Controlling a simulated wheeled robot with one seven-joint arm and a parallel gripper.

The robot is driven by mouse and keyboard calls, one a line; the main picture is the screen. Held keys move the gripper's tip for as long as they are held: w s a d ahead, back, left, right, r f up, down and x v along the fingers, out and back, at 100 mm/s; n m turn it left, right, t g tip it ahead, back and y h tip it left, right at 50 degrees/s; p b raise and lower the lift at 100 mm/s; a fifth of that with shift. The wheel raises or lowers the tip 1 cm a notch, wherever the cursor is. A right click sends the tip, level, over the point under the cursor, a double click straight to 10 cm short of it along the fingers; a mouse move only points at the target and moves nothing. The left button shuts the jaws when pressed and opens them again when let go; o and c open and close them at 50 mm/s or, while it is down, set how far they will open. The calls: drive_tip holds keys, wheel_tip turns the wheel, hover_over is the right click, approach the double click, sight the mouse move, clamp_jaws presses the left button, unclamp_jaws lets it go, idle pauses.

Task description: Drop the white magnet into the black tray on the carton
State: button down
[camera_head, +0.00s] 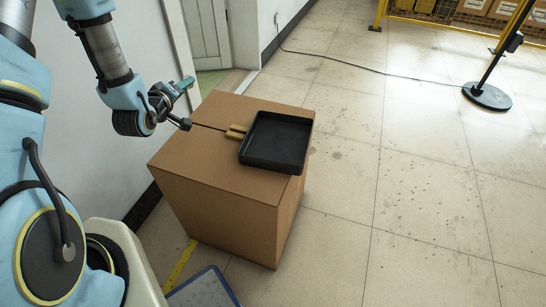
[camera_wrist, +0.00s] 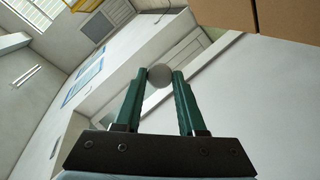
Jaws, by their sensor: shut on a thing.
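My gripper (camera_wrist: 160,78) has two green fingers shut on a round white-grey magnet (camera_wrist: 159,76), held between the fingertips in the wrist view. In the head view my gripper (camera_head: 186,84) is at the upper left, in the air beside the carton's left side; the magnet cannot be made out there. The black tray (camera_head: 273,148) lies on the right part of the carton's top, to the right of and below my gripper in the picture. Its visible inside looks empty. The brown carton (camera_head: 236,213) stands upright on the floor, and its edge shows at the upper right of the wrist view.
A white wall and door (camera_head: 207,31) stand behind the gripper. A round black stand base (camera_head: 487,96) with a pole is far right.

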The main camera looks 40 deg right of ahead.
drive_tip(key=s+d+f+m+g+h+b, duration=0.2)
drive_tip(key=s+d+m+g+b, duration=0.4)
drive_tip(key=s+d, duration=0.35)
drive_tip(key=s+d+f+m+g+h+b, duration=0.2)
drive_tip(key=s+d+m+g+b, duration=0.25)
drive_tip(key=s+d+b, duration=0.45)
wheel_tip(320, 180, down, 6)
drive_tip(key=s+a+b, duration=0.1)
drive_tip(key=b, duration=0.5)
drive_tip(key=shift+n+g, duration=0.35)
drive_tip(key=shift+n, duration=0.1)
drive_tip(key=shift+c, duration=2.1)
unclamp_jaws()
drive_tip(key=shift+a, duration=0.1)
